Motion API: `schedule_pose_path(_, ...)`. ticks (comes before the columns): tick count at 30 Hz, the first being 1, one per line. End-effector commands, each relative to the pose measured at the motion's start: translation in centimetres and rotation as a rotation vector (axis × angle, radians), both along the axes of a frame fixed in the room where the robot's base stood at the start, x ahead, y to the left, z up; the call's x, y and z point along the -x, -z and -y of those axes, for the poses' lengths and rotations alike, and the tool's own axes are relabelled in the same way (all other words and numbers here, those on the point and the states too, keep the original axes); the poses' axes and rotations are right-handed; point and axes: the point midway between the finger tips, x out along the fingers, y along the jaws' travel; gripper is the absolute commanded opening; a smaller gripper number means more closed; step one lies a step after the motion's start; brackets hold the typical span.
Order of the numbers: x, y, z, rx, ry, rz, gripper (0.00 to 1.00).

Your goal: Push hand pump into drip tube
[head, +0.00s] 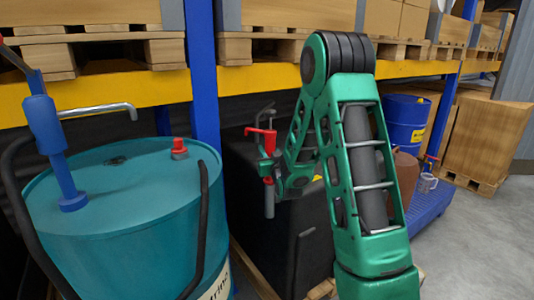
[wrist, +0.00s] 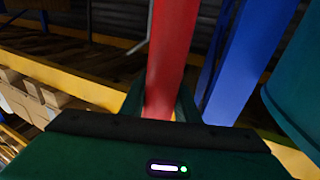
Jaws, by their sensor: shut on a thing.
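In the wrist view the red pump body (wrist: 173,55) rises between my gripper's fingers (wrist: 160,108). The grey lower end hangs in front of the black container's side and no contact shows there. I cannot pick out a separate drip tube for certain.
A teal drum (head: 120,215) with a blue pump (head: 45,125), black hose and red cap (head: 179,148) stands at left. A black container (head: 300,235) is behind my gripper. A blue rack post (head: 203,70) stands between them. A blue drum (head: 405,115) and jug (head: 427,183) are right.

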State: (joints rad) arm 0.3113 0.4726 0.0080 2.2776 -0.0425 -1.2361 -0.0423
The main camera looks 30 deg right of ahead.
Motion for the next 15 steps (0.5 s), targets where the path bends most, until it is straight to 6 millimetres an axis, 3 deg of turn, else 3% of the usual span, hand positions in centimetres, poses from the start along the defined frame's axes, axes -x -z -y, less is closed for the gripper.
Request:
schedule_pose_path(14, -0.02, 0.76, -0.03, 0.0, 0.0, 0.001, 0.02)
schedule_pose_path(15, -0.03, 0.8, -0.03, 0.0, 0.0, 0.001, 0.31)
